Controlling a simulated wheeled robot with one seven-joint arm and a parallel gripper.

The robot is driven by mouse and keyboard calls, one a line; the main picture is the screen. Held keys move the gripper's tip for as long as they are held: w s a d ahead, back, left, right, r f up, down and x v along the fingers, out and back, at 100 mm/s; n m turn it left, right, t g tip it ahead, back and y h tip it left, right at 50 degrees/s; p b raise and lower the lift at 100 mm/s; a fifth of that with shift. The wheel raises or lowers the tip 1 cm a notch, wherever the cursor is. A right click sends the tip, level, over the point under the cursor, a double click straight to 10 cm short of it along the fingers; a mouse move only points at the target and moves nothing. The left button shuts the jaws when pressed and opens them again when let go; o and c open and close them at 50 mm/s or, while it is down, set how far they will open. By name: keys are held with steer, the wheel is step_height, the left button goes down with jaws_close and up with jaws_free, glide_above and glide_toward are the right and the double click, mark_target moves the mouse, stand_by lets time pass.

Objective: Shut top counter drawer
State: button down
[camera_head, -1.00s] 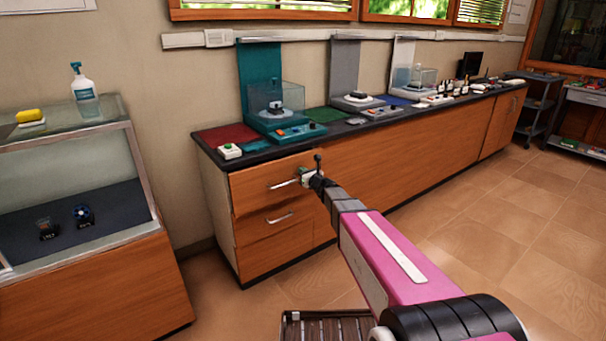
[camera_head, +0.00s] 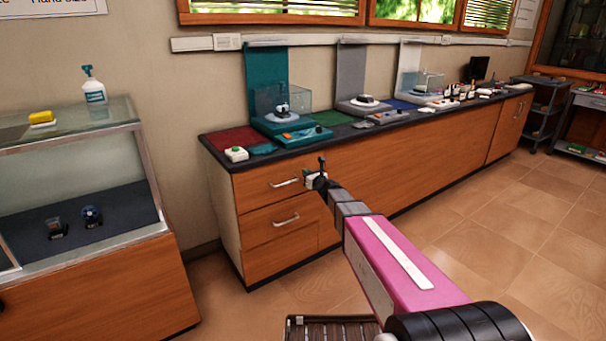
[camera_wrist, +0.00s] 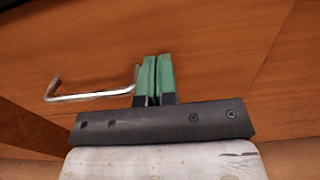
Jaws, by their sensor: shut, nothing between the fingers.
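The top counter drawer (camera_head: 262,187) is a wooden front with a silver bar handle (camera_head: 285,182), at the near left end of the long counter. In the head view its front looks about level with the drawer below. My gripper (camera_head: 308,180) is at the right part of this drawer front, right of the handle. In the wrist view my gripper (camera_wrist: 154,75) shows two green fingers pressed together with nothing between them. A silver handle (camera_wrist: 90,96) is just left of the fingers, its right end close to them. I cannot tell whether the fingertips touch the wood.
A lower drawer (camera_head: 275,227) with its own handle is beneath. The dark countertop (camera_head: 345,131) carries scales and small devices. A glass display case (camera_head: 75,190) stands at the left. Open tiled floor (camera_head: 480,215) lies to the right.

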steer(key=v, duration=1.1)
steer(key=s+f+n+g+h, duration=0.1)
steer(key=s+f+n+g, duration=0.35)
steer(key=s+n, duration=0.4)
steer(key=s+f+n+g, duration=0.3)
steer(key=s+n+g, duration=0.2)
steer(key=s+n, duration=0.4)
steer(key=s+d+f+n+g+h, duration=0.4)
steer(key=s+d+n+g+h, duration=0.1)
steer(key=s+d+n+h, duration=0.4)
steer(key=s+d+n, duration=0.2)
steer(key=s, duration=0.1)
steer(key=shift+d+f+n, duration=0.25)
steer(key=shift+d+n, duration=0.05)
steer(key=shift+n, duration=0.05)
steer(key=shift+a+g, duration=0.1)
steer(key=shift+g, duration=0.15)
